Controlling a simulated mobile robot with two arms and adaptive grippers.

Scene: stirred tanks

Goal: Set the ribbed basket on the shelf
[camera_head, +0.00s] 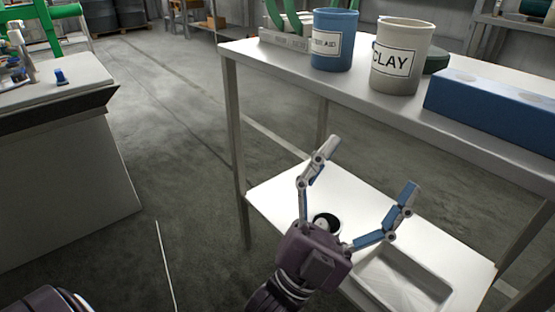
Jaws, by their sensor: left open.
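My left gripper (362,183) is open, its two fingers spread wide with nothing between the tips. It shows in front of the lower shelf (276,194) of the table. A ribbed basket cannot be made out for certain. A pale rectangular tray-like container (440,301) lies on the lower shelf, right of my gripper and partly hidden by it; I cannot tell whether it is ribbed. A small round dark-rimmed thing (322,220) shows just behind the gripper's palm. My right gripper is not in view.
The tabletop (290,62) above holds a blue tub (334,57), a CLAY tub (399,82) and a long blue block (490,109). A metal leg (237,150) stands left of my gripper.

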